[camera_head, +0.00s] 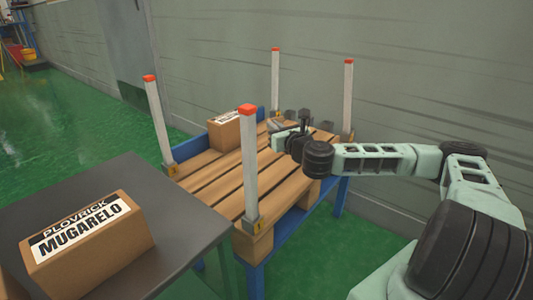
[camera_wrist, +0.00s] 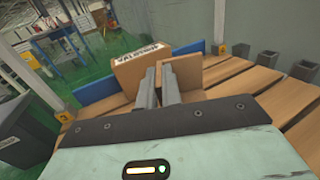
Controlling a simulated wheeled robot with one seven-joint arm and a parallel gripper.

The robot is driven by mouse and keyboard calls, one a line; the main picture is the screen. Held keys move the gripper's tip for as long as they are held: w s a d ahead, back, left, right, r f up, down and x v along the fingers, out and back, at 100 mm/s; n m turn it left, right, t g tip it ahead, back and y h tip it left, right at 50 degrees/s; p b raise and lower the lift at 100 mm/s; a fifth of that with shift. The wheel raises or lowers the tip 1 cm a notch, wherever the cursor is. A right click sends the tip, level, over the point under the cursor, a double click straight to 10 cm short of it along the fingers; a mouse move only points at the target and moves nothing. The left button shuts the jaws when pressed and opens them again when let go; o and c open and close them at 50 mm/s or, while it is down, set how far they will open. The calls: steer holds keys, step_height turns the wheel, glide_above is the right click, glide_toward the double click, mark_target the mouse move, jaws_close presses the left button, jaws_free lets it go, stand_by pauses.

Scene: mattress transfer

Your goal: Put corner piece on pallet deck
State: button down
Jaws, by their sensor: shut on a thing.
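The pallet deck (camera_head: 222,178) is wooden slats on a blue frame, with white red-capped posts at its corners. My gripper (camera_head: 275,127) is low over the far part of the deck, pointing left toward a carton there. In the wrist view its two grey fingers (camera_wrist: 158,72) are shut on a brown, board-like piece (camera_wrist: 183,74), which seems to be the corner piece. It stands upright close to the labelled carton (camera_wrist: 130,75). I cannot tell whether it touches the carton or the deck. Its lower part is hidden by the fingers and gripper body.
The carton (camera_head: 226,134) stands at the deck's far left. A dark table (camera_head: 188,220) at front left bears a labelled box (camera_head: 90,245). Grey hollow blocks (camera_wrist: 265,60) stand along the deck's far edge. The near slats are clear; a post (camera_head: 249,165) rises at the near corner.

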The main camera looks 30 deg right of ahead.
step_height(320, 180, down, 9)
steer(key=b, duration=0.3)
steer(key=shift+r, duration=0.2)
steer(key=shift+f, duration=0.1)
steer(key=c, duration=1.6)
jaws_free()
steer(key=shift+r, duration=0.2)
steer(key=s, duration=0.4)
steer(key=s+p, duration=0.1)
steer(key=s, duration=0.3)
steer(key=s+p, duration=0.1)
steer(key=s, duration=0.3)
steer(key=shift+a, duration=0.3)
steer(key=shift+f, duration=0.1)
